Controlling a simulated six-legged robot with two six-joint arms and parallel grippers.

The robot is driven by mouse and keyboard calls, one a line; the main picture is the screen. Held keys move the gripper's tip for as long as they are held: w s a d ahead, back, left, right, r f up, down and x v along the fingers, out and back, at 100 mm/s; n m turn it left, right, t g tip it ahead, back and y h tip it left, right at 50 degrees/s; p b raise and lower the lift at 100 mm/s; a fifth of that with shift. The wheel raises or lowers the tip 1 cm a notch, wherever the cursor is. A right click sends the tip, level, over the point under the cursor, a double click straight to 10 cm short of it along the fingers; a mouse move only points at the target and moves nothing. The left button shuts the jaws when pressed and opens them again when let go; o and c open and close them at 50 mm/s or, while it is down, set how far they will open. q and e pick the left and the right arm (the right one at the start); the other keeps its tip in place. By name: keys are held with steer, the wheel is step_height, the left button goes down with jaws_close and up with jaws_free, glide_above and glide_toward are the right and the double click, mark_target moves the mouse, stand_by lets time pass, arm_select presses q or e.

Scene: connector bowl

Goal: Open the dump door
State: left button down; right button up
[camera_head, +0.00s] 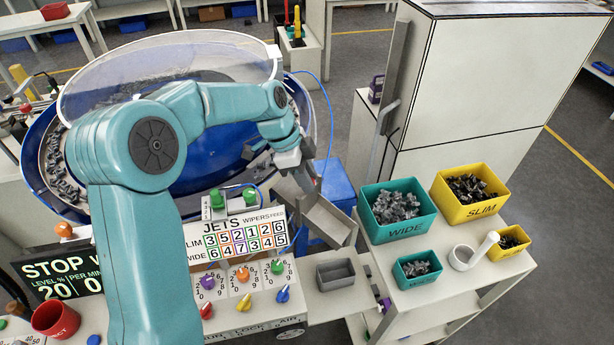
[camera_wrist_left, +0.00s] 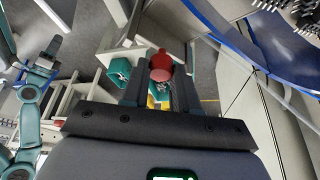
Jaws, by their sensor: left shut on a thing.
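My left gripper (camera_head: 304,150) reaches over the right rim of the large blue bowl (camera_head: 38,135), above a grey metal chute (camera_head: 328,222). In the left wrist view its dark fingers (camera_wrist_left: 160,82) are shut on a red knob (camera_wrist_left: 160,62), one finger on each side. The knob is hidden by the gripper in the head view. The dump door itself cannot be made out clearly behind the gripper and wrist. My right gripper is not in view.
A tall white cabinet (camera_head: 470,85) stands to the right. Teal WIDE (camera_head: 404,231) and yellow SLIM (camera_head: 480,211) bins of dark parts sit on a white shelf. A control panel (camera_head: 240,270) is in front of the bowl. A grey tray (camera_head: 336,275) lies below the chute.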

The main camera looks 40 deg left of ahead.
arm_select(q)
step_height(320, 180, up, 4)
steer(key=shift+p, duration=0.7)
steer(key=shift+f, duration=0.1)
steer(key=c, duration=1.1)
jaws_free()
steer(key=shift+a, duration=0.1)
steer(key=shift+c, duration=0.2)
steer(key=v, duration=1.6)
steer(key=shift+s+a, duration=0.1)
steer(key=shift+a, duration=0.05)
